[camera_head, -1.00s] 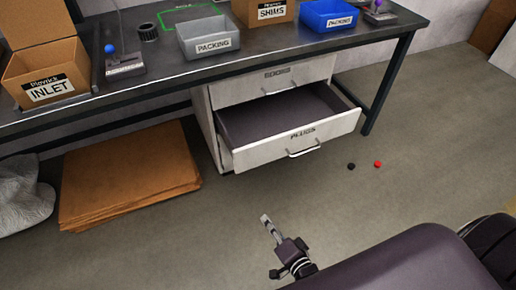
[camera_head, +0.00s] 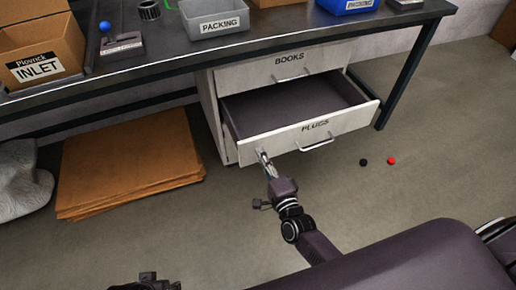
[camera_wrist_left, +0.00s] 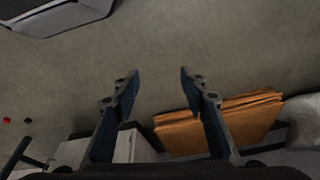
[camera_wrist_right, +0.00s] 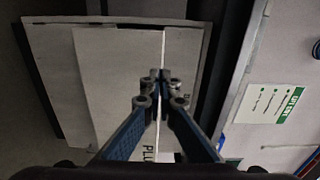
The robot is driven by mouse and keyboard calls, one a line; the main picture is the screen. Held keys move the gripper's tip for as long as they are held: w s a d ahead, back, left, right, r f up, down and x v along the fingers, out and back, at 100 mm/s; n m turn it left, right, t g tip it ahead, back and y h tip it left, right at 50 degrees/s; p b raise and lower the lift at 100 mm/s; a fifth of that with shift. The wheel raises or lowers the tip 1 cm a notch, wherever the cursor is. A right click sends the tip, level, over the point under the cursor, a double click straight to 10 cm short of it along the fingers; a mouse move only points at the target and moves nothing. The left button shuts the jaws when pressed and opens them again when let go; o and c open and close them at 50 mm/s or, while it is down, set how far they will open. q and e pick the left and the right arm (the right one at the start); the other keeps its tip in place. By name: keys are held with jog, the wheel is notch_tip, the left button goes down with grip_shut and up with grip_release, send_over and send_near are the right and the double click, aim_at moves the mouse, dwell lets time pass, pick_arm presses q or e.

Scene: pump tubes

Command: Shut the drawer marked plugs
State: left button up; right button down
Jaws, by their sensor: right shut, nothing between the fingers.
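The drawer marked PLUGS (camera_head: 318,132) stands pulled out below the drawer marked BOOKS (camera_head: 289,63) in a white cabinet under the bench. The plugs drawer looks empty, with a dark inside. My right gripper (camera_head: 261,156) is shut and empty, close in front of the left part of the plugs drawer's front. The right wrist view shows its closed fingertips (camera_wrist_right: 160,75) before the drawer front (camera_wrist_right: 110,90); I cannot tell whether they touch it. My left gripper shows in the left wrist view (camera_wrist_left: 155,80), with its fingers apart and nothing between them.
A stack of cardboard sheets (camera_head: 130,165) lies on the floor to the left of the cabinet. A black cap (camera_head: 363,162) and a red cap (camera_head: 391,161) lie on the floor to the right. The bench (camera_head: 180,60) carries bins and boxes.

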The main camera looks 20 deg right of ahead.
aim_at(254, 141)
pick_arm(q)
jog(key=shift+r, duration=0.9)
pick_arm(e)
jog(key=shift+w+a, duration=0.15)
jog(key=shift+w, duration=1.35)
